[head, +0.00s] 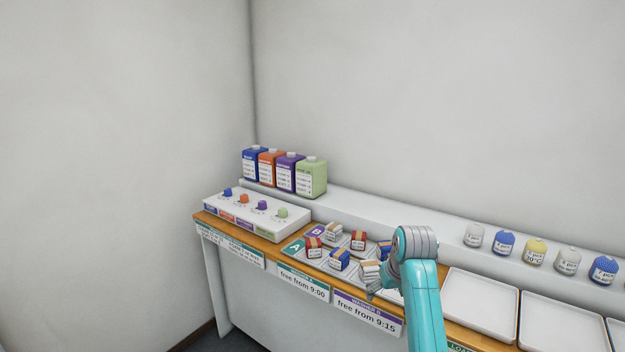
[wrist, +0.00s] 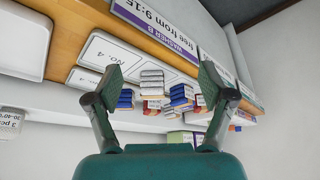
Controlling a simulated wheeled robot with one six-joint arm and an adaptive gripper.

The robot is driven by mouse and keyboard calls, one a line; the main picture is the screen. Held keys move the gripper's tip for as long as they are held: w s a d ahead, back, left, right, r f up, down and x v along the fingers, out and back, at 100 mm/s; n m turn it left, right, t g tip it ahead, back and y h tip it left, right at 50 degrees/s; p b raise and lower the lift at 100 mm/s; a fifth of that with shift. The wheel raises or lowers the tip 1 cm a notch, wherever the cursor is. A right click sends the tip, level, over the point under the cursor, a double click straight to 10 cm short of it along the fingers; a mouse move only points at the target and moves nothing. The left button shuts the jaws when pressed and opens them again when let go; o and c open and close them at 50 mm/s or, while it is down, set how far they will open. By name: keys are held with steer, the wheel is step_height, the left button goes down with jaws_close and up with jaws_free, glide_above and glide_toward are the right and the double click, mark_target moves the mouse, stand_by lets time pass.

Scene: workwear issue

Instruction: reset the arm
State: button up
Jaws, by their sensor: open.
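My teal arm (head: 422,300) rises at the right of centre in the head view and bends over the counter. My gripper (wrist: 160,85) is open in the wrist view, its two fingers wide apart with nothing held. In the head view it is mostly hidden by my arm. Beyond the fingers in the wrist view are banded folded bundles, a white one (wrist: 152,84) and a blue one (wrist: 181,96). They look apart from the fingers. In the head view a red bundle (head: 313,248), a blue bundle (head: 339,260) and others lie in rows by cards A and B.
Several empty white trays (head: 480,301) line the counter right of my arm. A white box with coloured knobs (head: 258,222) stands at the left, with coloured jugs (head: 311,178) behind it. Walls close the left and back.

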steer(key=s+f+t, duration=0.1)
steer(key=s+f, duration=0.4)
steer(key=f, duration=0.5)
steer(key=s+f+t, duration=0.1)
steer(key=s+f, duration=0.4)
steer(key=f, duration=0.4)
steer(key=s+f+m+t, duration=0.1)
steer(key=s+f, duration=0.4)
steer(key=s, duration=0.3)
steer(key=s+f+t, duration=0.2)
steer(key=s+f, duration=0.3)
steer(key=s, duration=0.4)
steer(key=s+r+t, duration=0.1)
steer(key=s+r, duration=0.1)
steer(key=s, duration=0.9)
steer(key=s+r+t, duration=0.1)
steer(key=s+r, duration=0.1)
steer(key=s, duration=0.8)
steer(key=s+r+t, duration=0.3)
steer(key=s+r, duration=1.1)
steer(key=r, duration=0.1)
steer(key=shift+s+a+r+m+h, duration=0.25)
steer(key=shift+s+m+h, duration=0.05)
steer(key=shift+s+m, duration=0.1)
